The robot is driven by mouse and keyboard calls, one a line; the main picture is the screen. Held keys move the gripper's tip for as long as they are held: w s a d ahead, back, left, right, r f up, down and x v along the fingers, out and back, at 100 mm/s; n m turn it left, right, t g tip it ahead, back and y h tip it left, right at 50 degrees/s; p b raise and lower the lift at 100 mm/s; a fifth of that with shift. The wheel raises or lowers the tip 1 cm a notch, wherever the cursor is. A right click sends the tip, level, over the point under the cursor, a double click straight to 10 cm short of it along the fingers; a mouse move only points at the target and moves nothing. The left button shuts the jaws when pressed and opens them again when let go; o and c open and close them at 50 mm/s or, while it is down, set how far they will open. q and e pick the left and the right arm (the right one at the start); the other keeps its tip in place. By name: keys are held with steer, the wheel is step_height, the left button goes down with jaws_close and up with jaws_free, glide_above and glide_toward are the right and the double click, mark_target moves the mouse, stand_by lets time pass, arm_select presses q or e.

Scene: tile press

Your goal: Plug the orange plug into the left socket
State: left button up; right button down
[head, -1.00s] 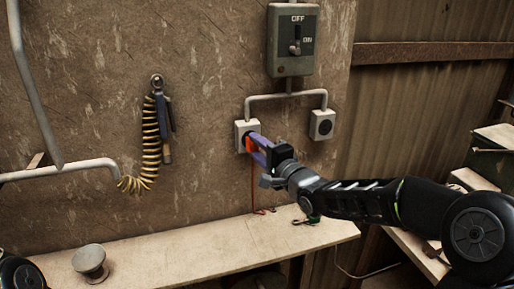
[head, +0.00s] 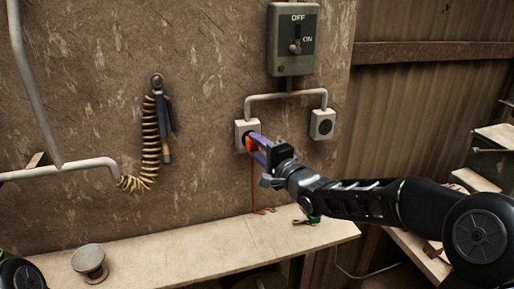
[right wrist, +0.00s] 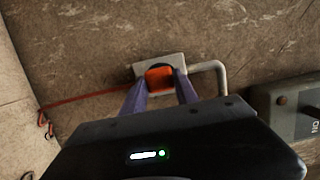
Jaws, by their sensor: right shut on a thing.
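The left socket (head: 240,128) is a pale box on the brown wall, partly covered by my right gripper. My right gripper (head: 256,147) has purple fingers and is shut on the orange plug (head: 250,145), right in front of the left socket. In the right wrist view, the plug (right wrist: 159,77) sits between the fingers (right wrist: 160,88) and overlaps the dark round face of the socket (right wrist: 142,68). I cannot tell how deep the plug sits. A red cord (head: 252,188) hangs from it to the bench. My left gripper is out of view.
The right socket (head: 322,124) is empty, joined by conduit to a grey switch box (head: 291,62) above. A coiled yellow hose (head: 150,140) hangs to the left. The bench (head: 180,252) holds a round metal knob (head: 90,262) and is otherwise mostly clear.

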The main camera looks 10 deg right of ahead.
steer(key=shift+w, duration=0.55)
stand_by(0.4)
steer(key=c, duration=0.9)
jaws_free()
steer(key=shift+o, duration=0.2)
steer(key=b+v, duration=0.1)
steer(key=v, duration=0.6)
steer(key=shift+s+b, duration=0.35)
steer(key=shift+b, duration=0.05)
